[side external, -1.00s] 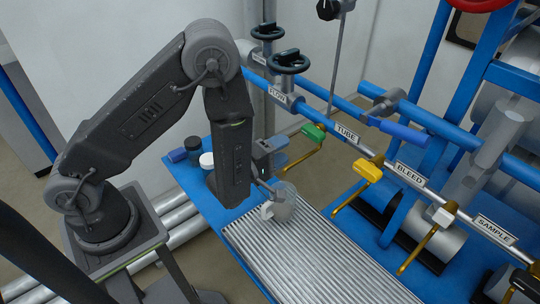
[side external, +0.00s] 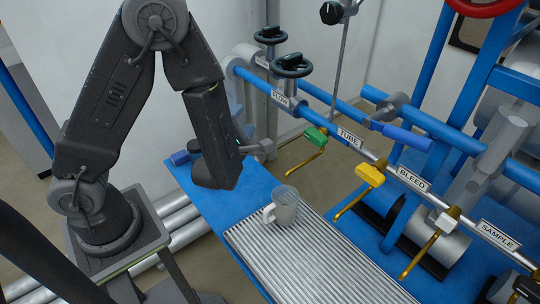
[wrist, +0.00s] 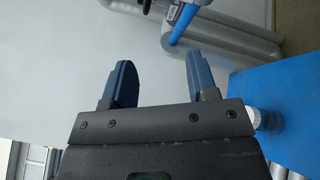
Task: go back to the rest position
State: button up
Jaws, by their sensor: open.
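My gripper (side external: 262,148) is raised above the blue bench, up and to the left of the mug in the side view. In the wrist view its two dark blue fingers (wrist: 159,75) stand wide apart with nothing between them. A grey mug (side external: 286,207) stands upright on the ribbed metal tray (side external: 310,262), near its far left corner, handle to the left. My gripper is clear of the mug.
Valve handles, green (side external: 315,134), yellow (side external: 370,175) and white (side external: 446,220), hang along the labelled pipe on the right. Black handwheels (side external: 291,65) stand behind my gripper. The wrist view faces a plain wall (wrist: 60,70).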

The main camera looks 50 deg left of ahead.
jog(key=s+a+r+n+g+y, duration=0.1)
jog(key=s+a+r+n+g, duration=0.15)
jog(key=s+n+g, duration=0.7)
jog(key=s+a+r+n+g+y, duration=0.2)
jog(key=s+a+n+g, duration=0.25)
jog(key=n, duration=0.95)
jog(key=d+r+n+t+h, duration=0.1)
jog(key=d+r+n+h, duration=0.3)
jog(key=n, duration=0.5)
jog(key=s+d+r+n+t+h, duration=0.1)
jog(key=d+r+n+h, duration=0.3)
jog(key=d+n+h, duration=0.5)
jog(key=shift+s+d+n+t, duration=0.25)
jog(key=shift+d+n+t, duration=0.5)
jog(key=shift+d, duration=0.4)
jog(key=shift+r, duration=0.1)
